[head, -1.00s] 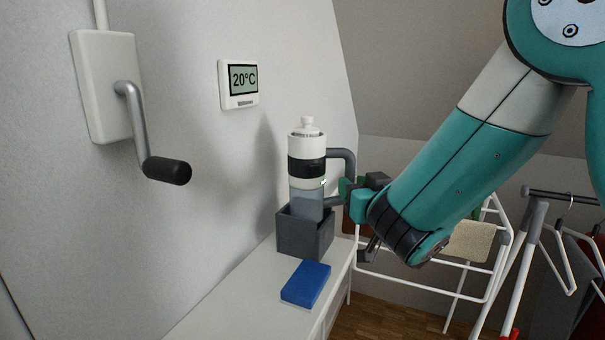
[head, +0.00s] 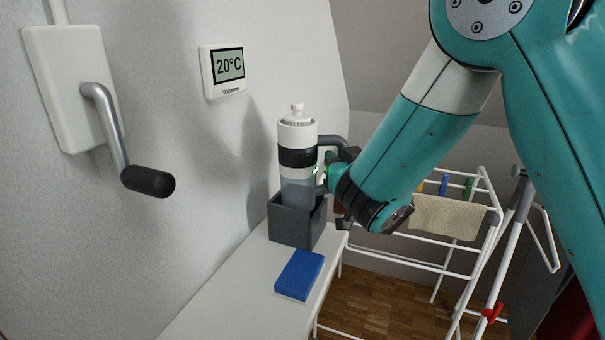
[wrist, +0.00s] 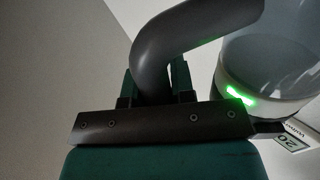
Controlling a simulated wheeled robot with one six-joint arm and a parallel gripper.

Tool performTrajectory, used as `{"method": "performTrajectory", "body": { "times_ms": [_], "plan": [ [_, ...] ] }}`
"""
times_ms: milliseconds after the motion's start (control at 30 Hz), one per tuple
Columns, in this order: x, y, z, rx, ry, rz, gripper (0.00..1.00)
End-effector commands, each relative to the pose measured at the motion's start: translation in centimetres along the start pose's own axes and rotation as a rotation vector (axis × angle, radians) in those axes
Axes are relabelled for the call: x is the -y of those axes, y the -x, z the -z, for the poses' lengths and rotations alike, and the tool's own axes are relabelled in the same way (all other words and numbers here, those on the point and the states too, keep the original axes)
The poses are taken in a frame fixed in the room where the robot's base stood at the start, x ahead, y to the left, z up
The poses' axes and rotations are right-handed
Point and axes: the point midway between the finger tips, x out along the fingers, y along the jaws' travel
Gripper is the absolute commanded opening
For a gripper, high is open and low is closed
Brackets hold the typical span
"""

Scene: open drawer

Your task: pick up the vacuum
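The vacuum (head: 297,158) is a white upright handheld with a black band, a clear lower part and a dark curved handle on its right. It stands upright in a dark grey box-shaped holder (head: 290,226), which hides its lower end. My gripper (head: 327,178) is at the handle, right of the vacuum. In the wrist view, my gripper's fingers (wrist: 154,88) sit close against both sides of the dark handle (wrist: 168,45) and appear shut on it. A green light glows on the vacuum's body (wrist: 262,95) there.
A blue box-shaped object (head: 299,274) lies on the white cabinet top (head: 235,300) in front of the holder. A wall crank (head: 115,130) and a thermostat (head: 224,70) are on the left wall. A drying rack (head: 450,225) with cloths stands right, behind my arm.

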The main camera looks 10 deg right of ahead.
Motion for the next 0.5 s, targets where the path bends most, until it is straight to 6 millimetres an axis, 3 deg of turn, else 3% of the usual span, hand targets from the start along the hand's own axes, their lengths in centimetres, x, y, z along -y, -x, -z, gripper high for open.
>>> {"method": "performTrajectory", "body": {
  "times_ms": [333, 500],
  "plan": [
    [-0.1, 0.0, 0.4, -0.005, -0.004, -0.001, 0.0],
    [-0.2, 0.0, 1.6, -0.007, -0.005, -0.002, 0.0]
  ]
}}
